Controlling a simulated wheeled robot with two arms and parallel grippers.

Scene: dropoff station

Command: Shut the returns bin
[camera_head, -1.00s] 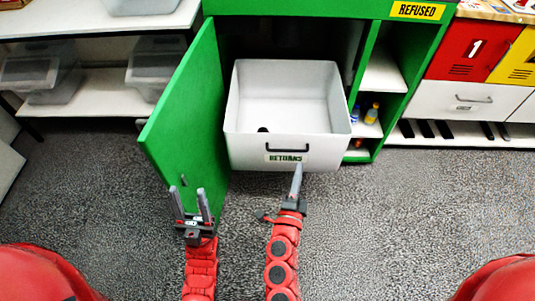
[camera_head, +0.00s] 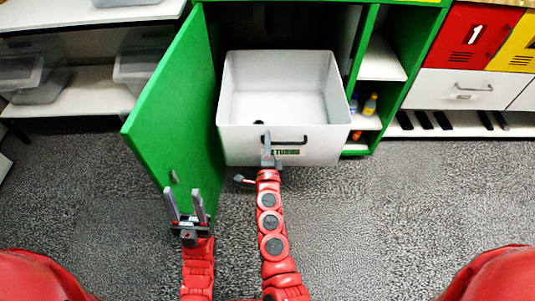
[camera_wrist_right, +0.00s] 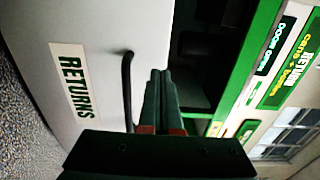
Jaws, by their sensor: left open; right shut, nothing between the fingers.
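The white returns bin (camera_head: 238,146) is pulled out of the green cabinet, with its open top showing and a small dark thing inside. Its dark handle (camera_head: 291,139) and RETURNS label (camera_head: 290,152) are on the front. My right gripper (camera_head: 267,140) is shut and empty at the bin's front, by the left end of the handle. In the right wrist view the shut fingers (camera_wrist_right: 160,80) are close beside the handle (camera_wrist_right: 127,90); whether they touch the bin I cannot tell. My left gripper (camera_head: 184,200) is open and empty in front of the green door (camera_head: 175,100).
The green door stands open to the left of the bin. Shelves with bottles (camera_head: 370,104) are to the right inside the cabinet. A white drawer (camera_head: 462,92) is further right. Clear plastic tubs (camera_head: 40,80) sit on the left shelf. The grey floor in front is clear.

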